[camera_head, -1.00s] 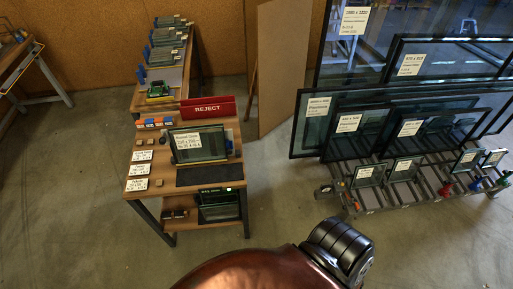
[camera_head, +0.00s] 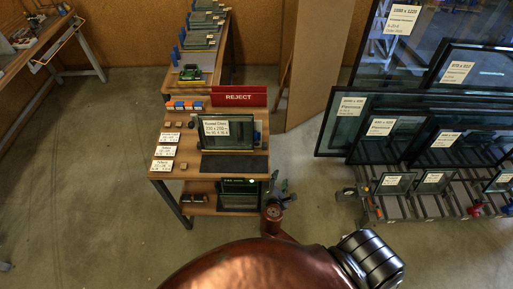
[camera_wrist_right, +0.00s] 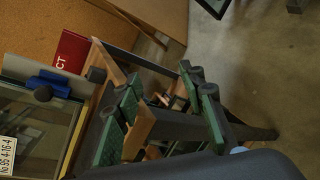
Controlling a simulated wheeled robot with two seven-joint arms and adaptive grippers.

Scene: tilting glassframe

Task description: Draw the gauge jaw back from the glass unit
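The glass unit (camera_head: 228,134) stands upright on the wooden bench, with a white label at its upper left. Part of it shows at the left edge of the right wrist view (camera_wrist_right: 30,125). A blue gauge jaw with a dark round knob (camera_wrist_right: 48,86) is at the glass's edge in the wrist view; whether it touches the glass I cannot tell. In the head view it is small and unclear. My right gripper (camera_head: 278,187) is beside the bench's right side, lower than the top and apart from the jaw. Its green-padded fingers (camera_wrist_right: 165,120) are spread and look empty. My left gripper is not in view.
A red REJECT sign (camera_head: 239,96) stands behind the glass. The wooden bench (camera_head: 178,184) has a lower shelf with a dark glowing unit (camera_head: 238,196). A rack of glass panes (camera_head: 420,205) stands at right. Floor between bench and rack is clear.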

